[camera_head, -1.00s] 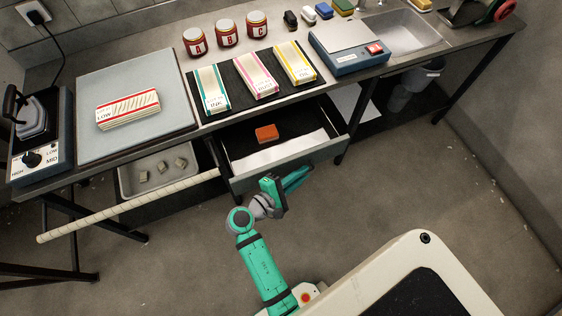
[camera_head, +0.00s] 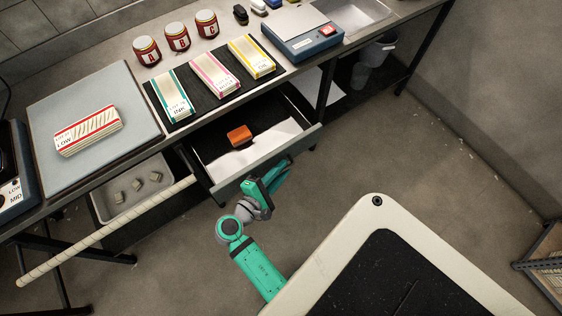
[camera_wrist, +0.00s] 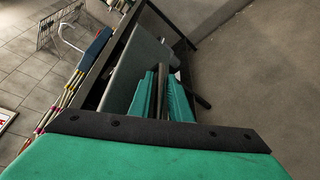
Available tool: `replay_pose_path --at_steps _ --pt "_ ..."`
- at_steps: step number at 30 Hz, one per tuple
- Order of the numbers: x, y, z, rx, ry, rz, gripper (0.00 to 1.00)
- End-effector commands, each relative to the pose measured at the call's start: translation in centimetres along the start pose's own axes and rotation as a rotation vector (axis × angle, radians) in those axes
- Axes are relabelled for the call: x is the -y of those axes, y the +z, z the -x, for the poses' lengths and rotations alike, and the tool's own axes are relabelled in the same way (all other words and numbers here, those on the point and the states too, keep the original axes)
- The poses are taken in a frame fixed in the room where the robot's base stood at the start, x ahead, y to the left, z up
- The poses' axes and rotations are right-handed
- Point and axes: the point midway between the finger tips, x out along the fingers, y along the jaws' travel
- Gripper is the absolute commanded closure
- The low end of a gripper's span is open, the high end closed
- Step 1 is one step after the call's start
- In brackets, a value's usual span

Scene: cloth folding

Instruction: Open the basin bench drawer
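The basin bench drawer (camera_head: 268,162) stands pulled out from under the bench top. The grey drawer front (camera_wrist: 133,68) is just left of the fingers there.
A pale rod (camera_head: 110,228) sticks out left of the drawer. A wooden crate (camera_head: 545,262) is at right. The floor between is open.

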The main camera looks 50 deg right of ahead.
Motion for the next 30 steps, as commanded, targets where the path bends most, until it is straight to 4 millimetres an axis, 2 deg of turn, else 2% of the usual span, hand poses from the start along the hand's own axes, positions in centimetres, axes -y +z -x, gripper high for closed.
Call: replay_pose_path --at_steps 5,15,21,30 --pt "0.0 -0.1 1.1 -0.002 0.001 0.000 0.83" --pt "0.0 -0.1 7.2 -0.004 0.001 0.001 0.83" --pt "0.0 -0.1 9.9 -0.002 0.000 0.000 0.83" --pt "0.0 0.0 10.9 -0.001 0.000 0.000 0.83"
